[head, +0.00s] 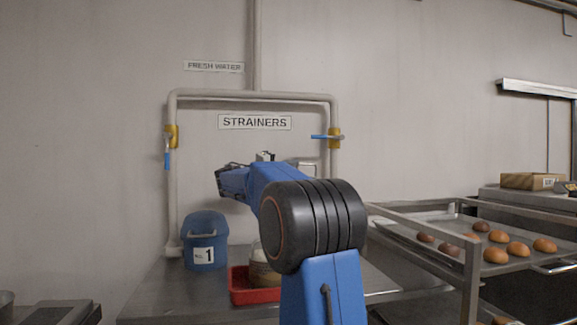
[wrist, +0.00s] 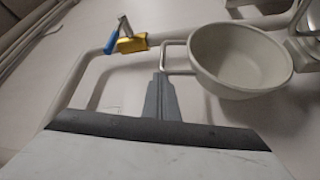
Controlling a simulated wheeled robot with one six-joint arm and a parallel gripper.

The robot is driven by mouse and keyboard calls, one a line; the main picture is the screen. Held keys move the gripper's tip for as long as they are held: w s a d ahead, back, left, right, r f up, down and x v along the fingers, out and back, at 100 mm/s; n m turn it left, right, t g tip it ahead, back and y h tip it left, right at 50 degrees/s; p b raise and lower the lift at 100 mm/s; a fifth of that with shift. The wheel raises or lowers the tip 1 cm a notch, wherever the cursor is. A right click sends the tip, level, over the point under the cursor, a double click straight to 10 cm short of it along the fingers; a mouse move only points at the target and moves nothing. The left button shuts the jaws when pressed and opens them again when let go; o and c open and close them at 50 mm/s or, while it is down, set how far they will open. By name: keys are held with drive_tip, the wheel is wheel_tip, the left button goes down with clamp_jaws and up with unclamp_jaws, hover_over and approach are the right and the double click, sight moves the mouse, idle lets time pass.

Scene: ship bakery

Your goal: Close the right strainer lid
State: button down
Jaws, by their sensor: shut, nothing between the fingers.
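The strainers under the STRAINERS sign are mostly hidden behind my arm in the head view; only a pale grey part (head: 306,167) shows past it. In the wrist view, a round, pale, bowl-shaped piece (wrist: 238,62) with a wire loop at its left side looks like a strainer lid seen from its hollow side. I cannot tell which strainer it belongs to. My gripper (wrist: 160,76) is shut and empty, its tips close to the left end of the wire loop. I cannot tell whether they touch it.
Pipes frame the strainers, with a left valve (head: 172,137) and a right valve (head: 334,138). A blue bucket (head: 205,243), a red tray (head: 243,289) and a jar (head: 262,272) stand on the steel counter (head: 180,292). A bun rack (head: 471,265) is at the right.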

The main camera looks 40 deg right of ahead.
drive_tip(key=s+a+f+m+g+h, duration=0.1)
drive_tip(key=s+a+f+m+g, duration=0.1)
drive_tip(key=s+a+f+m, duration=0.1)
drive_tip(key=s+a+f+m+g+h, duration=0.1)
drive_tip(key=s+a+f+m+g, duration=0.1)
drive_tip(key=s, duration=0.6)
drive_tip(key=shift+a+f+m, duration=0.85)
drive_tip(key=shift+f+m, duration=0.2)
drive_tip(key=shift+m, duration=0.85)
